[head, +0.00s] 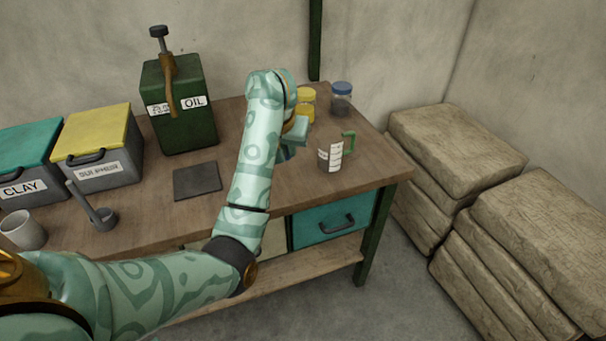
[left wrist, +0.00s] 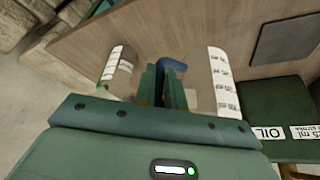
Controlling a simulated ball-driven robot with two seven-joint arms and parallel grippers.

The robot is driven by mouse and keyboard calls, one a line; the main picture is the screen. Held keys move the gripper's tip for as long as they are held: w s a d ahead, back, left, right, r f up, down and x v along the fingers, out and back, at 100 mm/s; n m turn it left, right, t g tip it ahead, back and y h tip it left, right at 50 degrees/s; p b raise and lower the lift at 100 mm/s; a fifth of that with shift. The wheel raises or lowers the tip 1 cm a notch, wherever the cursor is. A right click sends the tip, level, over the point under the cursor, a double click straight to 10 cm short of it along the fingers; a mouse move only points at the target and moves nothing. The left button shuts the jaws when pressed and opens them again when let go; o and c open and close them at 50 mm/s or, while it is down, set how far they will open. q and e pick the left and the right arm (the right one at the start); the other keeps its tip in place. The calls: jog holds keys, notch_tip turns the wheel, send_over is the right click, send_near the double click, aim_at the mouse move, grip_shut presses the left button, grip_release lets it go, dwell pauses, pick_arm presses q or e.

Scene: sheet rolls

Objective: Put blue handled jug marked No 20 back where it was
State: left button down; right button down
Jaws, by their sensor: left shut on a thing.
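My left gripper (head: 287,151) is over the right half of the workbench. In the left wrist view its fingers (left wrist: 163,88) are shut on the blue handle (left wrist: 172,65) of a clear jug (left wrist: 220,82) with a white scale strip. Its number cannot be read, and my arm hides the jug in the head view. Whether it touches the bench I cannot tell. A second jug (head: 331,155) with a green handle stands on the bench just right of the gripper; it also shows at the left of the left wrist view (left wrist: 114,68). My right gripper is not in view.
The workbench (head: 225,140) also holds a dark square mat (head: 197,181), a green oil can (head: 185,125), a yellow-lidded sulphur box (head: 101,160) and a clay box (head: 22,172). A yellow jar (head: 306,103) and a blue-lidded jar (head: 341,100) stand behind. Sacks (head: 455,150) lie right of the bench.

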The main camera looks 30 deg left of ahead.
pick_arm(q)
jog(key=w+f+b, duration=0.1)
jog(key=f, duration=0.2)
jog(key=w+d+f+b, duration=0.1)
jog(key=w+f, duration=0.1)
jog(key=f, duration=0.1)
jog(key=w+f+b, duration=0.1)
jog(key=f+b, duration=0.1)
jog(key=f, duration=0.1)
jog(key=shift+w+d, duration=0.15)
jog(key=shift+d, duration=0.15)
jog(key=shift+r, duration=0.1)
